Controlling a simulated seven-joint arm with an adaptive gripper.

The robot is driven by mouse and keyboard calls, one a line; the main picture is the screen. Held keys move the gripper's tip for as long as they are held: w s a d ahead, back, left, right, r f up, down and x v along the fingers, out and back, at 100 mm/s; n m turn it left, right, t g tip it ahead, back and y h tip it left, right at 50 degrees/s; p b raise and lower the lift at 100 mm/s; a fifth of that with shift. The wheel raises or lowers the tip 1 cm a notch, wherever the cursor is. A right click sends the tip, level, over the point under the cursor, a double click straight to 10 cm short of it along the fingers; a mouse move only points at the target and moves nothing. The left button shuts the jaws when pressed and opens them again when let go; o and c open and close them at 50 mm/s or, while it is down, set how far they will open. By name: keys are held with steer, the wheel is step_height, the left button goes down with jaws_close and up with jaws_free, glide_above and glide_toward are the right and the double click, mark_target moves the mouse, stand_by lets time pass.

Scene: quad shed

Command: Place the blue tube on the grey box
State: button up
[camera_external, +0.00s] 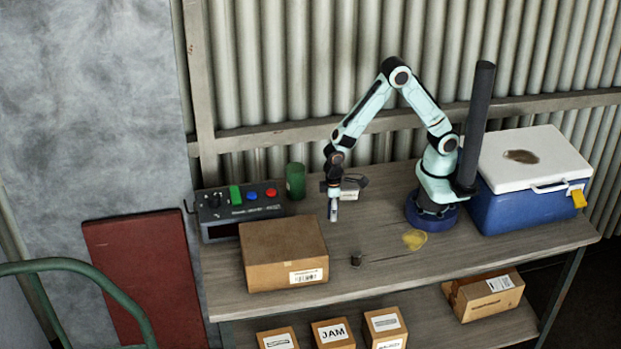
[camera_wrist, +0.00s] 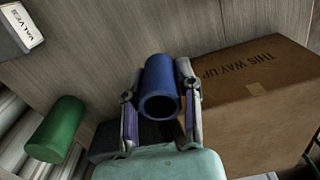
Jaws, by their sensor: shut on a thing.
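The blue tube (camera_wrist: 158,78) is between the two fingers of my gripper (camera_wrist: 160,105) in the wrist view, its open end facing the camera. My gripper (camera_external: 333,211) is shut on it and points down over the workbench, right of the cardboard box; its height above the bench is hard to judge. The tube is too small to make out clearly in the external view. A grey box with coloured buttons (camera_external: 222,222) stands at the bench's left end. A small dark grey box labelled VALVES (camera_wrist: 22,30) also shows, and it is behind my gripper in the external view (camera_external: 356,183).
A cardboard box (camera_external: 283,246) stands left of my gripper, in front of the button box. A green cylinder (camera_external: 295,181) stands behind it. A blue cooler (camera_external: 508,208) stands at the right.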

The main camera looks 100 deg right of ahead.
steer(key=r, duration=0.1)
step_height(320, 180, up, 3)
steer(key=m, duration=0.7)
glide_above(347, 184)
steer(key=shift+m, duration=0.3)
step_height(347, 184, down, 7)
steer(key=shift+d+f, duration=0.1)
steer(key=shift+d, duration=0.05)
steer(key=shift+f, duration=0.15)
steer(key=o, duration=0.9)
steer(key=shift+f, duration=0.15)
steer(key=shift+o, duration=0.2)
